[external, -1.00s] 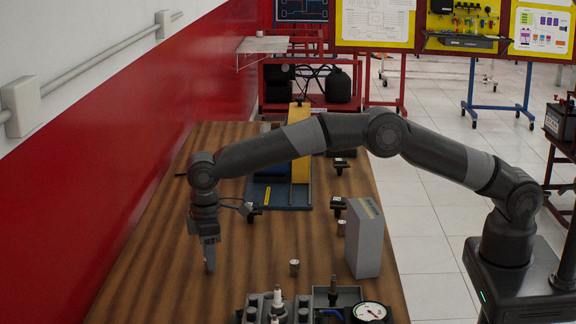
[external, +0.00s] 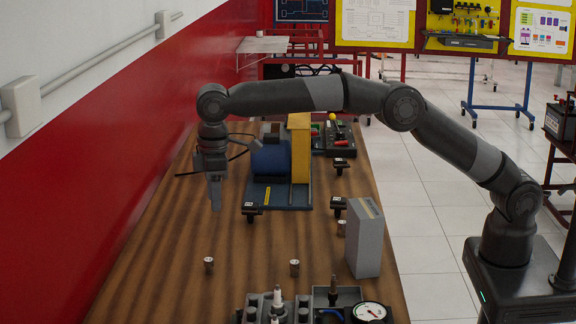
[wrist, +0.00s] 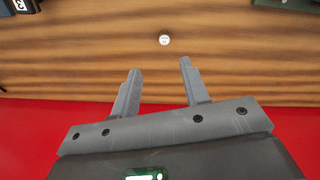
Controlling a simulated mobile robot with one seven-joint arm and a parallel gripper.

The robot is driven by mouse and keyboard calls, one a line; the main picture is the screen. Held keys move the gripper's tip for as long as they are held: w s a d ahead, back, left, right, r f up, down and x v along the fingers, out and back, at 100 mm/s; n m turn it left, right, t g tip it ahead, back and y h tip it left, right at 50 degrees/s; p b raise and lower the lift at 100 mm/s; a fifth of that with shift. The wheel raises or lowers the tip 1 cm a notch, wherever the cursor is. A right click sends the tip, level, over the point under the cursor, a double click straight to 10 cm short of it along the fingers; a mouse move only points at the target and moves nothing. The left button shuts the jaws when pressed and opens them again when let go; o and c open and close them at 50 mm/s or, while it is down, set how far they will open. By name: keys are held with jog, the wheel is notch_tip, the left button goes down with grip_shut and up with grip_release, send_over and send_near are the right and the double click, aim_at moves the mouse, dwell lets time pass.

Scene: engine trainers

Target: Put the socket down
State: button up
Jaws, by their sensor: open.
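A small metallic socket (external: 208,265) stands upright on the wooden table, left of the middle. It also shows in the wrist view as a small pale round top (wrist: 165,40), beyond my fingertips. My gripper (external: 215,205) is raised above the table, behind the socket and apart from it. In the wrist view my gripper (wrist: 160,66) has its two fingers spread with nothing between them. Two similar small cylinders stand on the table, one (external: 294,267) to the right of the socket and one (external: 341,228) beside the grey box.
A grey box (external: 364,240) stands on the right of the table (external: 150,270). An engine block with a gauge (external: 369,311) is at the front. A blue and yellow trainer (external: 300,160) stands behind. The red wall runs along the left. Bare wood surrounds the socket.

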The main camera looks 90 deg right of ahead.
jog(key=s+d+r+t, duration=0.1)
jog(key=s+d+r, duration=0.1)
jog(key=s+r, duration=0.45)
jog(key=s+d+r+m+t, duration=0.1)
jog(key=s+d+r, duration=0.25)
jog(key=s, duration=0.65)
jog(key=s+d+r+t, duration=0.1)
jog(key=s+d+r, duration=0.1)
jog(key=s+r, duration=0.5)
jog(key=s+d+f, duration=0.1)
jog(key=s+f, duration=0.2)
jog(key=s, duration=0.6)
jog(key=s+d+f+m+t, duration=0.1)
jog(key=s+f, duration=0.3)
jog(key=s, duration=0.5)
jog(key=s+d+f+m+t, duration=0.1)
jog(key=s+d+f, duration=0.1)
jog(key=s, duration=0.7)
jog(key=shift+s+d+f, duration=0.15)
jog(key=shift+d+f, duration=0.1)
jog(key=shift+f, duration=0.5)
jog(key=shift+o, duration=0.5)
